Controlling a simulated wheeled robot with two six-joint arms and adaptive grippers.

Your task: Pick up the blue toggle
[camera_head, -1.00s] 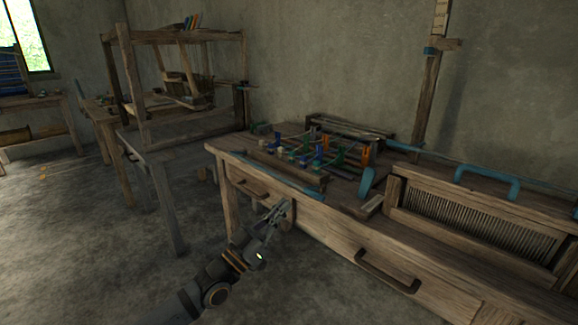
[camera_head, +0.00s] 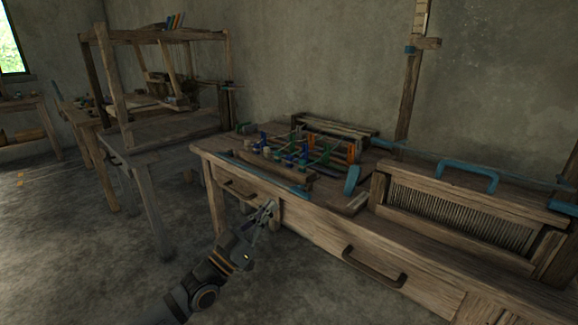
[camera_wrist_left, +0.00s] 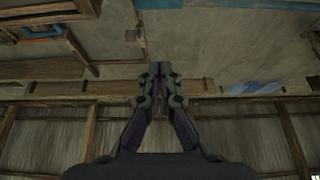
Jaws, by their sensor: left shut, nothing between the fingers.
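Several small coloured pieces, blue, green and orange, stand on a rack of rods on the wooden bench (camera_head: 225,150) in the head view. Blue pieces (camera_head: 263,138) show among them at the rack's left side, but they are too small to tell which one is the blue toggle. My left gripper (camera_head: 266,210) is in front of the bench's drawer front, below the bench top and apart from the rack. Its fingers (camera_wrist_left: 160,72) are shut with nothing between them in the left wrist view. My right gripper is not in view.
A larger upright blue piece (camera_head: 352,180) stands right of the rack. A framed reed (camera_head: 450,215) with a blue handle (camera_head: 468,172) fills the bench's right side. A drawer handle (camera_head: 374,270) juts from the front. A wooden loom frame (camera_head: 150,38) stands behind at left. The floor at left is open.

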